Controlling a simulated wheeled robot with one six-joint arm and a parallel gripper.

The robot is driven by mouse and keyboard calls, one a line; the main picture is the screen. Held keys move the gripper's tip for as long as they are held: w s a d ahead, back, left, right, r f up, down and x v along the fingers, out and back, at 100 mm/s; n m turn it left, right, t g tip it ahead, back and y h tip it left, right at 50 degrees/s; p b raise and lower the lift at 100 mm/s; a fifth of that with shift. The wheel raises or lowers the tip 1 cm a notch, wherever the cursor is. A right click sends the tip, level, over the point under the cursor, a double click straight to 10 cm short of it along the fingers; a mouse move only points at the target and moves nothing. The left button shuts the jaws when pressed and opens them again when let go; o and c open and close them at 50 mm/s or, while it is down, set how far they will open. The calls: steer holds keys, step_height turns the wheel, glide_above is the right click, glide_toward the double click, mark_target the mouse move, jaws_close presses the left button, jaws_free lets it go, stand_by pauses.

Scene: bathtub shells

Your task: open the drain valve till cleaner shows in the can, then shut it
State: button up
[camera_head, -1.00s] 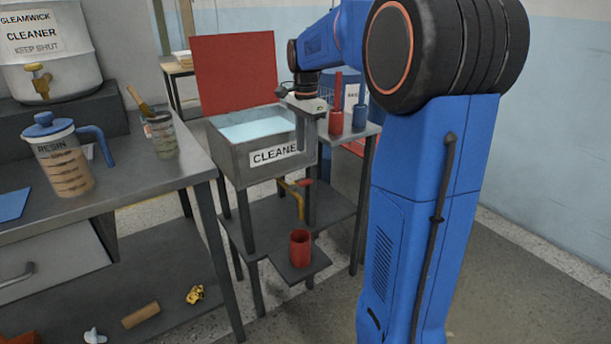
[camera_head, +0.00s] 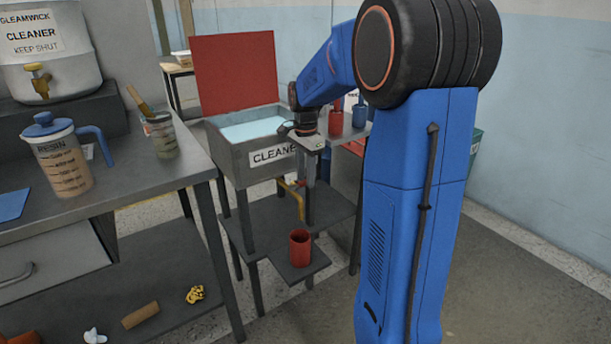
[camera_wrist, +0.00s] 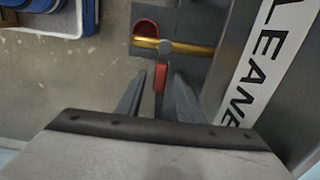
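The grey cleaner tank (camera_head: 232,165) stands open with pale blue liquid (camera_head: 250,130) inside. A brass drain pipe (camera_head: 299,204) with a red valve handle (camera_wrist: 159,78) comes out low on its front. The red can (camera_head: 300,250) stands upright below the spout; its rim also shows in the wrist view (camera_wrist: 146,27). Whether it holds cleaner cannot be seen. My gripper (camera_wrist: 160,86) is open at the tank's front, pointing down at the valve. In the wrist view its fingers lie either side of the red handle, with gaps visible. Whether the handle is fully between them is unclear.
A metal bench (camera_head: 130,195) at left carries a resin jug (camera_head: 62,165), a small tin (camera_head: 160,135) and a second cleaner container (camera_head: 50,60) with a brass tap. A red cup (camera_head: 336,123) and blue cup (camera_head: 360,115) stand right of the tank.

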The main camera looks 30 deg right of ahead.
jaws_close()
steer(key=shift+s, duration=0.1)
steer(key=shift+s+a+m, duration=0.1)
steer(key=shift+s+m, duration=0.3)
steer(key=shift+m, duration=0.65)
steer(key=shift+s+a+m, duration=0.15)
steer(key=shift+s+m, duration=0.25)
steer(key=shift+m, duration=0.6)
steer(key=shift+s+a+m, duration=0.1)
steer(key=shift+s+m, duration=0.3)
steer(key=shift+m, duration=0.65)
jaws_free()
steer(key=shift+r, duration=0.1)
